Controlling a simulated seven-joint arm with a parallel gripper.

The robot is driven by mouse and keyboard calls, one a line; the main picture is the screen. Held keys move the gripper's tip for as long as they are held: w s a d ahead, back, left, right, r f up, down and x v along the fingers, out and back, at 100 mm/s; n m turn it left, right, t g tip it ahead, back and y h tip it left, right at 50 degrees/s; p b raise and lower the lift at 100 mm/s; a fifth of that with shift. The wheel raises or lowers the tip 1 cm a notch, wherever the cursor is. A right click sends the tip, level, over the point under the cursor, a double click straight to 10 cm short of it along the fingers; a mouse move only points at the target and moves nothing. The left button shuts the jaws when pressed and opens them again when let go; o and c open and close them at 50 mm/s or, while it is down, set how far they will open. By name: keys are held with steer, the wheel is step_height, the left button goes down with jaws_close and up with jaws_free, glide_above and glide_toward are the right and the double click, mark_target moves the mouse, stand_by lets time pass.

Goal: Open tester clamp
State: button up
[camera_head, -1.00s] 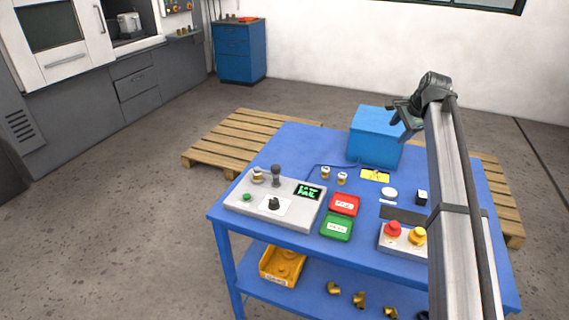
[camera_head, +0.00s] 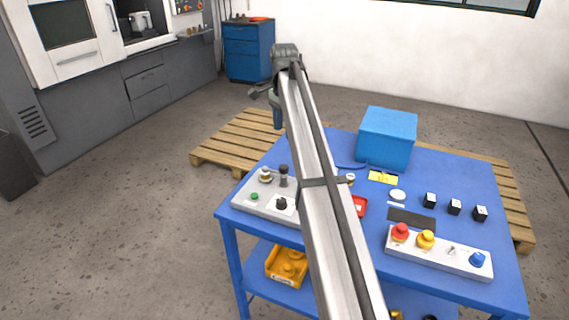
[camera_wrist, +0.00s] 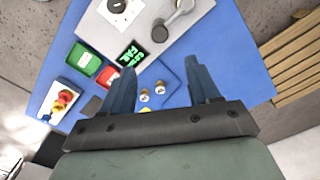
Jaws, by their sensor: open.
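The grey tester box (camera_head: 252,203) sits on the left of the blue table, with a black knob, a green button and a display that my arm hides in the head view. At its back, a dark clamp post or handle (camera_head: 284,172) stands beside a brass and white fitting (camera_head: 265,176). In the wrist view the clamp lever shows with a dark round end (camera_wrist: 160,33) at the top; whether it is clamped is unclear. My gripper (camera_head: 265,106) is open and empty, above and behind the tester; its two fingers also show in the wrist view (camera_wrist: 162,70).
A blue box (camera_head: 387,138) stands at the back of the table. A button panel (camera_head: 440,256) is at front right, with several black blocks behind it. Red and green trays (camera_wrist: 84,58) lie beside the tester. Two small valves (camera_wrist: 152,92) stand on the table.

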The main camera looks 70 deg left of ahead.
mark_target(284, 166)
step_height(284, 166, down, 14)
steer(key=shift+r, duration=0.2)
stand_by(0.4)
jaws_close()
stand_by(0.6)
